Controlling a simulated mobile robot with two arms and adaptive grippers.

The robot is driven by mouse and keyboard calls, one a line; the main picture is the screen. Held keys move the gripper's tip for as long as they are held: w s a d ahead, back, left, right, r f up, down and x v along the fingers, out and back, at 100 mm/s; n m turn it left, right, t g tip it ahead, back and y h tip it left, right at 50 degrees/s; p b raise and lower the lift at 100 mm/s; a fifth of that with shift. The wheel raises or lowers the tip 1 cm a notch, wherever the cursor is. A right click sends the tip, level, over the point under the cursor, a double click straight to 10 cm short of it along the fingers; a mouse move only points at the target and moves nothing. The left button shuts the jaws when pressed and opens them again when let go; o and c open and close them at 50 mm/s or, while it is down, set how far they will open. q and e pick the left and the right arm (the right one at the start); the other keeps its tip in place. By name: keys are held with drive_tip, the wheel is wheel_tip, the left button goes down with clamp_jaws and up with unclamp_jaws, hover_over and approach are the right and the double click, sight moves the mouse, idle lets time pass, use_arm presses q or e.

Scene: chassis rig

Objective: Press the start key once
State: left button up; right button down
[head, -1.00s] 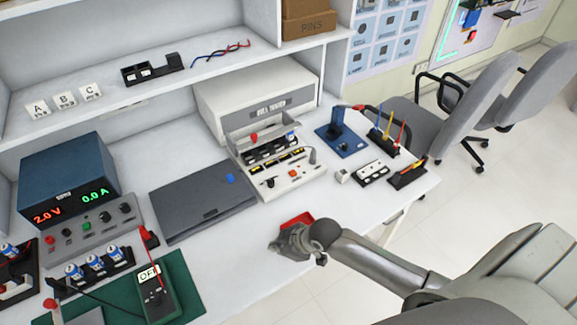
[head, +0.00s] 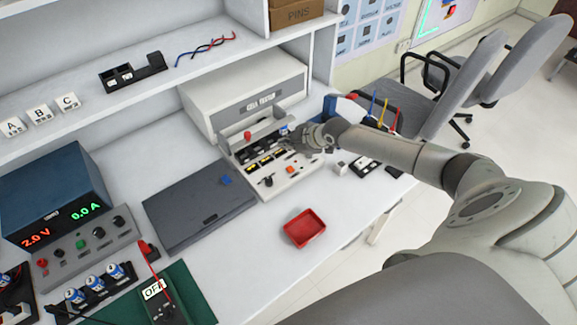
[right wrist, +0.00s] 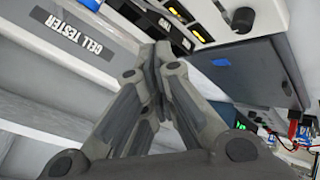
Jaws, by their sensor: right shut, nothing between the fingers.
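The cell tester (head: 262,88) is a white box at the back of the bench with an open front panel (head: 285,183). The panel carries yellow-marked slots, a black knob and a small orange key (head: 290,169); I cannot read whether it is the start key. My right gripper (head: 287,146) is over the right part of the panel, behind the orange key in the picture. Its fingers also show in the right wrist view (right wrist: 158,50), shut together and empty, near the tester's face. I cannot tell whether the tips touch anything. My left gripper is not in view.
A red tray (head: 304,228) lies on clear bench in front of the tester. A dark flat case (head: 198,206) lies left of it. A blue-topped power supply (head: 48,195) stands at the left. Black holders (head: 364,166) sit to the right, below my right forearm.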

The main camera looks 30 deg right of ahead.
drive_tip(key=b, duration=0.7)
hover_over(288, 170)
wheel_tip(288, 170, down, 8)
drive_tip(key=shift+f, duration=0.45)
idle(1.0)
drive_tip(key=shift+f+b, duration=0.4)
drive_tip(key=shift+b, duration=0.15)
drive_tip(key=shift+f+b, duration=0.5)
drive_tip(key=shift+b, duration=0.05)
idle(0.5)
drive_tip(key=shift+r, duration=0.15)
drive_tip(key=shift+r+p, duration=0.65)
drive_tip(key=shift+r, duration=0.1)
